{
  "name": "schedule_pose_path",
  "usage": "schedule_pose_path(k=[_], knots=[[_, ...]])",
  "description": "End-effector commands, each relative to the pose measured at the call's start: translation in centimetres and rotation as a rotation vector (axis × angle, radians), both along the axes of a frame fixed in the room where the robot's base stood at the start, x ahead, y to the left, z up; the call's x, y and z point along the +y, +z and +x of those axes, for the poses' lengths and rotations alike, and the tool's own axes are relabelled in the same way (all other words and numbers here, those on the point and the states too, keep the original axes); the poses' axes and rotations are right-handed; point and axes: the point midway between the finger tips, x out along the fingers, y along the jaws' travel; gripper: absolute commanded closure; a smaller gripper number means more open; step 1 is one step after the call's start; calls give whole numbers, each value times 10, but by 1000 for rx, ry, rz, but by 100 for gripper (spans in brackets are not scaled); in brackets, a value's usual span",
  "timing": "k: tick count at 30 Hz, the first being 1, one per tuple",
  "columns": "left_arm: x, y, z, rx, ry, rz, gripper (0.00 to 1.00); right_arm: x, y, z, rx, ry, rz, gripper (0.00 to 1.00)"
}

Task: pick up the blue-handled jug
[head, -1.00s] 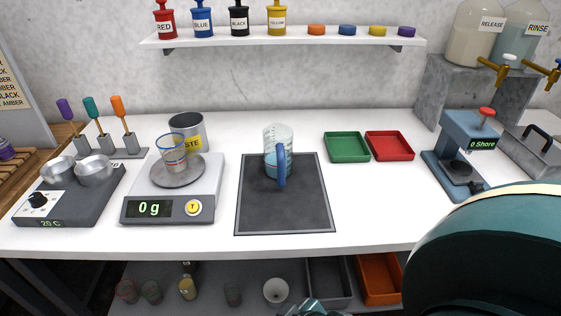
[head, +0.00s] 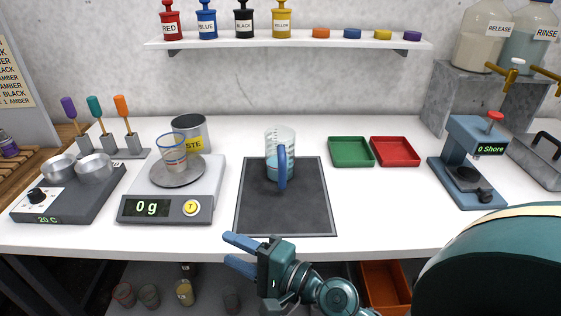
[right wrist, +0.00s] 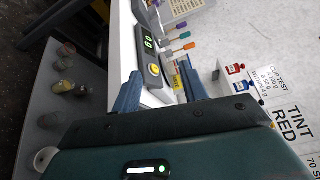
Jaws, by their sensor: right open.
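The blue-handled jug (head: 272,150) stands upright on a dark grey mat (head: 285,212) in the middle of the white table. It is clear with measuring marks, and holds light blue liquid in its lower part. Its blue handle (head: 283,167) faces the front. My right gripper (head: 233,251) is in front of the table edge, below and nearer than the mat. Its two blue fingers point left and are apart, with nothing between them. In the right wrist view the open fingers (right wrist: 155,91) show with the scale beyond; the jug is not seen there. My left gripper is not in view.
A scale (head: 202,167) reading 0 g with a clear cup (head: 172,146) stands left of the mat. A green tray (head: 351,164) and red tray (head: 413,160) lie right of it, then a blue press (head: 462,190). A shelf (head: 290,43) with bottles hangs behind.

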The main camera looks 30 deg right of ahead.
Motion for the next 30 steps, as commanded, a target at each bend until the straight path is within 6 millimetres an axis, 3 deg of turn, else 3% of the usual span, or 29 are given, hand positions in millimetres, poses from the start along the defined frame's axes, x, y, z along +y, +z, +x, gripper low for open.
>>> schedule_pose_path(k=[3,6,9,12,17,24,30], knots=[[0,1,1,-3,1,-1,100,-54,18,30,27,-230,512,57],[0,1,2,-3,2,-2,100,-101,12,44,61,-399,880,57],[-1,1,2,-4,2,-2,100,-137,-4,49,91,-537,1157,57],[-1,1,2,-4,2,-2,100,-158,-19,50,114,-628,1334,57],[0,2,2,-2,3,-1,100,-172,-29,59,126,-685,1442,57],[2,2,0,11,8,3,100,-186,-28,102,125,-686,1442,57],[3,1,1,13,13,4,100,-192,-30,124,127,-686,1441,57]])
